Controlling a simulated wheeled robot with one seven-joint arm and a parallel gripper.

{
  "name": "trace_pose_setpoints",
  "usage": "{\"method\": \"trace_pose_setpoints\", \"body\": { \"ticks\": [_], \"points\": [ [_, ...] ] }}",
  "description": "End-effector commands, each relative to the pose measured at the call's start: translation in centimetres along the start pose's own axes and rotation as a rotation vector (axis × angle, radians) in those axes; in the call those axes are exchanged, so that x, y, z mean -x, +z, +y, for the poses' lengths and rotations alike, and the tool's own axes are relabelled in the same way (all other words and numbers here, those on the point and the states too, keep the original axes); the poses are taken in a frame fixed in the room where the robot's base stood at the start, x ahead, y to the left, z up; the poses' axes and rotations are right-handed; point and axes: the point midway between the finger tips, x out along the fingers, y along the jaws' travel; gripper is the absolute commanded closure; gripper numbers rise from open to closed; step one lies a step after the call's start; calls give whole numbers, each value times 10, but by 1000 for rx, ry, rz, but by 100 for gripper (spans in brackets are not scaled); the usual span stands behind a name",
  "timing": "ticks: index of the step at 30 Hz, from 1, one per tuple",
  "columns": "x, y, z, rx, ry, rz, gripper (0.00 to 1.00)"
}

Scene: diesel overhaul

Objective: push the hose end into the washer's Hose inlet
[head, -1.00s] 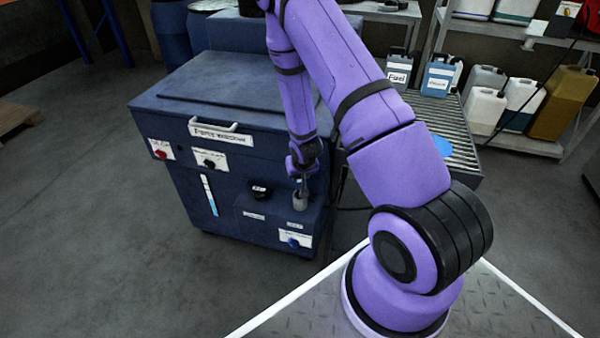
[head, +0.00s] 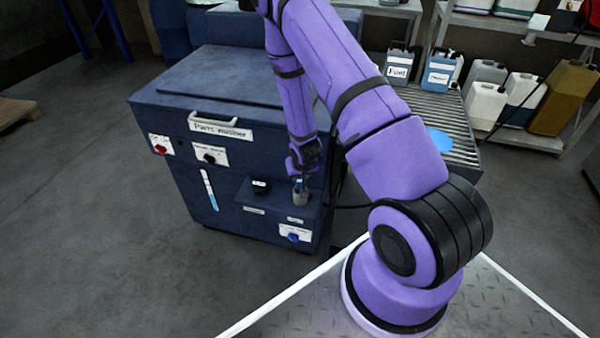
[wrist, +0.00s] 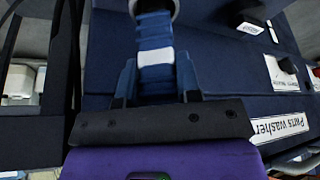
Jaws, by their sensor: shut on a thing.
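The parts washer (head: 222,133) is a dark blue cabinet with a labelled front and a low ledge at its lower right. A grey upright inlet collar (head: 301,198) stands on this ledge. My gripper (head: 300,178) is directly above the collar, pointing down. In the wrist view my gripper (wrist: 156,82) is shut on the blue hose end (wrist: 154,28), which has a white band. The tip of the hose end meets the grey collar (wrist: 172,10) at the top edge of the picture. I cannot tell how deep it sits in the collar.
A black cap (head: 260,187) sits on the ledge left of the collar, and a blue knob (head: 293,237) is on the ledge's front. A roller conveyor (head: 452,125) with jugs stands behind my arm. Open floor (head: 80,230) lies left of the washer.

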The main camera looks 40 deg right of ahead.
Motion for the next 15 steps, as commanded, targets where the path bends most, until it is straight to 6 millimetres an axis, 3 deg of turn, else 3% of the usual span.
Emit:
{"method": "trace_pose_setpoints", "body": {
  "ticks": [15],
  "points": [
    [-6, 2, 0, 0, 0, 0, 100]
  ]
}}
